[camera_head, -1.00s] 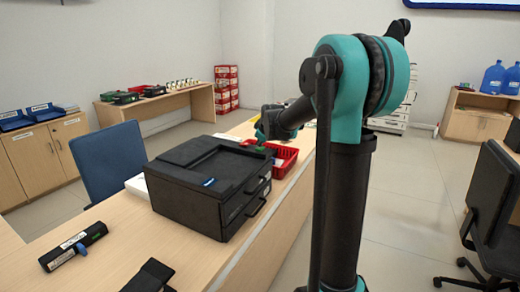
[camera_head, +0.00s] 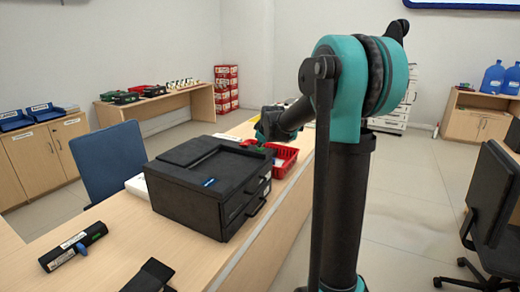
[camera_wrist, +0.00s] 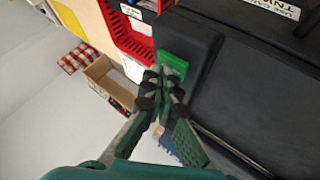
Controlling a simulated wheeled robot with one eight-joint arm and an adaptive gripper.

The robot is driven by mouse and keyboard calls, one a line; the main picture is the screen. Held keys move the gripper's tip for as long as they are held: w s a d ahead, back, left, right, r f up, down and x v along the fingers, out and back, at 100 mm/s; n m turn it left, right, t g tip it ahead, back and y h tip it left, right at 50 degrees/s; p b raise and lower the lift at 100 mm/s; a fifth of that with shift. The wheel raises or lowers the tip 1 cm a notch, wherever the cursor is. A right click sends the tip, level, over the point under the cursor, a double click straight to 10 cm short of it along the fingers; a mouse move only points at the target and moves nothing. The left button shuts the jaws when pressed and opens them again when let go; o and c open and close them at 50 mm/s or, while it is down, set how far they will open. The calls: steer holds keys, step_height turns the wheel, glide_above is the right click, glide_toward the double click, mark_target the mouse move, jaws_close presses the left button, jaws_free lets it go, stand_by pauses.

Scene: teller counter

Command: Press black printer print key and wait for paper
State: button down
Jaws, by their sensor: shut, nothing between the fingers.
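The black printer (camera_head: 200,185) stands on the wooden counter, with a recessed top and a small blue-and-white label. In the wrist view its dark body (camera_wrist: 260,95) fills the right side. A green key (camera_wrist: 172,64) shows at the printer's edge in the wrist view. My gripper (camera_wrist: 155,78) is shut and empty, with its fingertips close to the green key. I cannot tell whether they touch it. In the head view my gripper (camera_head: 264,138) is at the printer's far right corner, partly hidden by my wrist.
A red basket (camera_head: 284,160) sits just behind the printer and also shows in the wrist view (camera_wrist: 128,35). A black labelled device (camera_head: 73,246) lies at the counter's near left. A blue chair (camera_head: 108,160) stands at the left. Open floor lies right of the counter.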

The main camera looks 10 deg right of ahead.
steer(key=shift+r, duration=0.75)
steer(key=shift+r, duration=0.1)
steer(key=shift+r, duration=2.4)
steer(key=s+d+f+m+g, duration=0.1)
steer(key=s+f+m, duration=0.2)
steer(key=s+f, duration=0.5)
steer(key=s+d+f+m+g, duration=0.1)
steer(key=s+f, duration=0.8)
steer(key=s, duration=1)
steer(key=s+d+f+m+g+h, duration=0.1)
steer(key=s+f+m, duration=0.5)
steer(key=s, duration=0.8)
step_height(320, 180, down, 2)
steer(key=shift+d+f+g, duration=0.2)
steer(key=shift+d+g, duration=0.35)
steer(key=shift+g, duration=0.45)
steer(key=shift+w, duration=0.1)
